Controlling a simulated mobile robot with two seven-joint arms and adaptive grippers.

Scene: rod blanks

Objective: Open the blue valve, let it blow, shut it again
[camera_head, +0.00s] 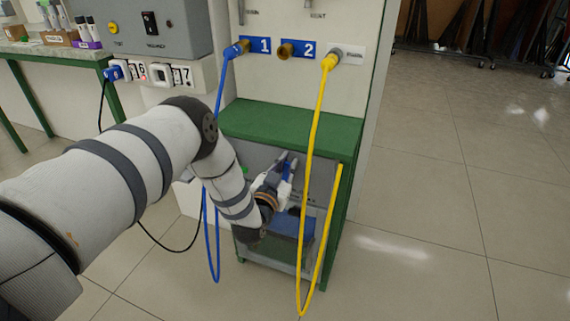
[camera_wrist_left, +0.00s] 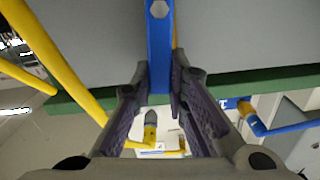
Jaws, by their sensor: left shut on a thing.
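A small part of the blue lever (camera_head: 287,173) also shows in the head view, at the grey panel under the green bench top. My left gripper (camera_head: 285,167) reaches in front of this panel. Its fingers, also seen in the left wrist view (camera_wrist_left: 159,82), are shut on the lever from both sides. The valve body is hidden, and I cannot tell whether the valve is open. My right gripper is not in view.
A yellow hose (camera_head: 314,140) hangs in a loop just right of my left gripper. A blue hose (camera_head: 217,240) hangs behind my left arm. The green bench top (camera_head: 310,130) lies above the gripper. A blue bin-like thing (camera_head: 292,228) sits below. The floor at right is clear.

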